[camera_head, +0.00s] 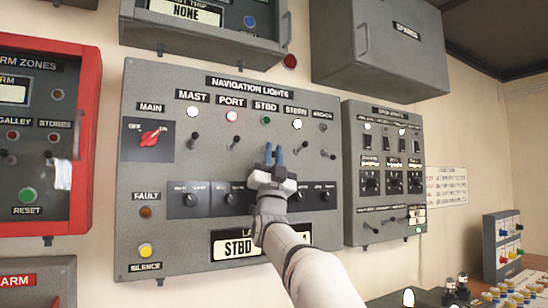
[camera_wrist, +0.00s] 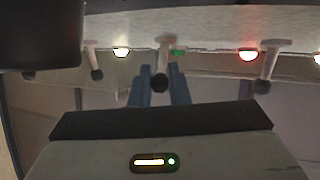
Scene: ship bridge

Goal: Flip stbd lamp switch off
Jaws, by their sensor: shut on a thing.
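The grey navigation lights panel (camera_head: 150,235) faces me in the head view. The lamp labelled STBD (camera_head: 266,120) is small and green; in the wrist view a green lamp (camera_wrist: 178,52) shows just beside the switch. My gripper (camera_head: 274,153) is at the STBD column below that lamp, and its blue fingers hide the switch in the head view. In the wrist view, the STBD lamp switch (camera_wrist: 160,84), a lever with a dark ball tip, is between the two fingers, and my gripper is shut on it.
The PORT switch (camera_head: 236,143) and STERN switch (camera_head: 298,148) stand close on either side; in the wrist view, neighbouring levers (camera_wrist: 265,72) also stick out. Dark knobs (camera_head: 190,199) line the panel below. A red-framed alarm box (camera_head: 84,150) is at left, another switch panel (camera_head: 385,120) at right.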

